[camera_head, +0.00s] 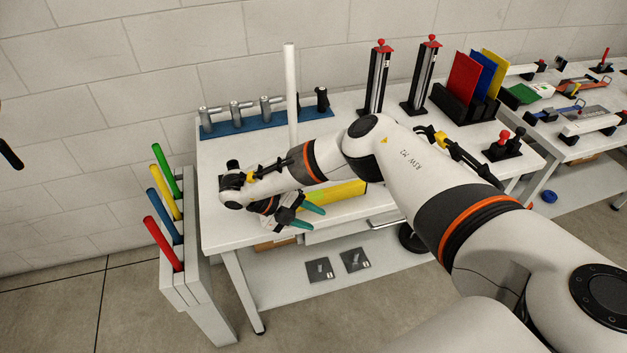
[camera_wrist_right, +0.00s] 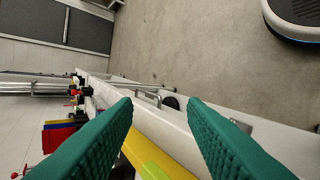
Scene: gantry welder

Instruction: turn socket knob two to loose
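A blue rail (camera_head: 265,123) at the back left of the white table carries several upright grey fittings with side handles and a black one (camera_head: 322,98) at its right end. I cannot tell which one is socket knob two or how its knob is set. My right gripper (camera_head: 313,205) is at the table's front edge, well in front of the rail. Its green fingers stand apart and empty in the right wrist view (camera_wrist_right: 160,125). The rail does not show there. My left gripper is not visible; only a small dark part shows at the head view's left edge.
A yellow block (camera_head: 345,192) lies on the table beside the right gripper. A white post (camera_head: 291,90) rises behind my right forearm. A rack (camera_head: 187,250) with coloured handles stands left of the table. Red-topped columns (camera_head: 377,78) and coloured plates (camera_head: 463,82) stand at the back right.

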